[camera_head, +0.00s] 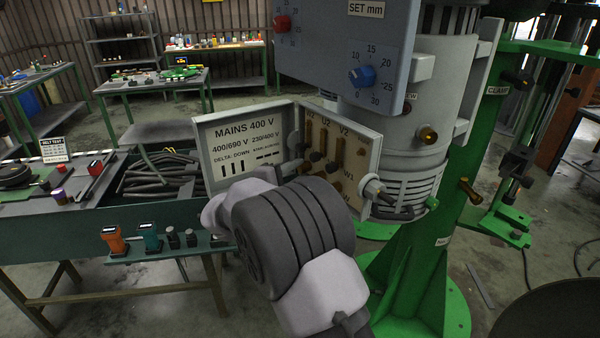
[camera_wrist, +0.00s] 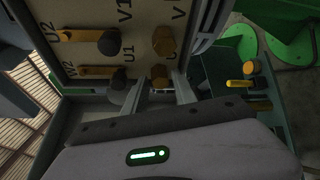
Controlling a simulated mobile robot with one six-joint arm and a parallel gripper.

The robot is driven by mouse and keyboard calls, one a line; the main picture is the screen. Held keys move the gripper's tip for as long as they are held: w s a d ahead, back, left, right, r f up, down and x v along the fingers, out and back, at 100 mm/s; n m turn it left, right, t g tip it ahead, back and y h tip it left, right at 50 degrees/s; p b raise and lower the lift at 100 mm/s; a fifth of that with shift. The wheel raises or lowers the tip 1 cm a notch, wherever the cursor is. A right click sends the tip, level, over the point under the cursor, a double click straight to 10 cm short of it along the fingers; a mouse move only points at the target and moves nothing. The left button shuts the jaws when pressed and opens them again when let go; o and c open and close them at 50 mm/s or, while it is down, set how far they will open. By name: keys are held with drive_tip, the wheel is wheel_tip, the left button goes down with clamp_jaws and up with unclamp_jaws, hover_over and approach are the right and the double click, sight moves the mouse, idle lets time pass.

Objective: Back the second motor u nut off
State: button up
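The open terminal box (camera_head: 350,150) on the motor shows brass links and studs in the head view. In the wrist view its panel (camera_wrist: 88,22) carries labels U2, W2, U1 and V1, others cut off. A brass nut (camera_wrist: 160,74) sits beside a partly hidden label starting "U". Another brass nut (camera_wrist: 164,41) is above it. Dark nuts (camera_wrist: 109,42) sit on the brass links. My gripper (camera_wrist: 161,86) has one finger either side of the lower brass nut, with a small gap seeming to show. In the head view my wrist hides the fingers.
The box's open lid (camera_head: 240,145) with printed labels stands at the left. A grey control box (camera_head: 345,50) with a blue knob hangs above. A cable gland (camera_head: 372,188) is at the lower right. A bench with tools (camera_head: 145,240) is left.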

drive_tip(key=shift+x, duration=0.75)
clamp_jaws()
drive_tip(key=shift+r+p, duration=0.3)
drive_tip(key=shift+p, duration=0.35)
drive_tip(key=shift+n+p, duration=0.35)
drive_tip(key=shift+n, duration=0.15)
drive_tip(key=shift+f, duration=0.15)
unclamp_jaws()
